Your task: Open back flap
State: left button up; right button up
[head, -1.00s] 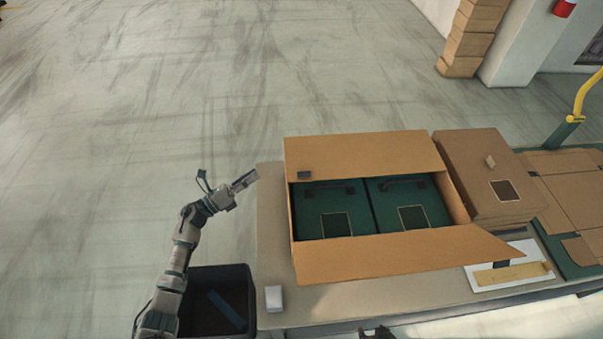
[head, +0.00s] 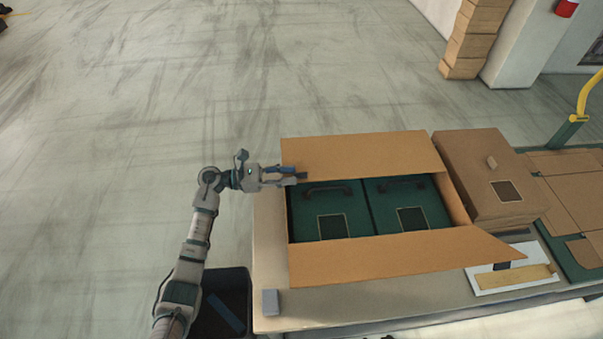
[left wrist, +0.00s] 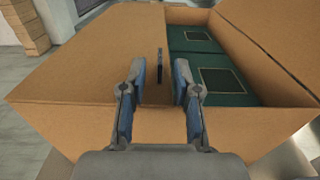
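A brown carton (head: 390,258) stands on the table, its middle open. Its back flap (head: 370,152) is a broad cardboard panel along the far side; it fills the left of the left wrist view (left wrist: 85,65). I cannot tell how steeply it is tilted. Contact is unclear. My right gripper is not visible.
A closed brown carton (head: 485,170) stands right of the open one. A black bin (head: 238,290) is at the table's left end, near a small grey block (head: 271,302). A white tray (head: 512,281) lies at front right.

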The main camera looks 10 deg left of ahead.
aim_at(301, 173)
pick_arm(q)
jog(key=d, duration=0.3)
jog(key=shift+w+d, duration=0.3)
jog(key=shift+w, duration=0.1)
jog(key=shift+a, duration=0.2)
jog(key=shift+d, duration=0.4)
grip_shut()
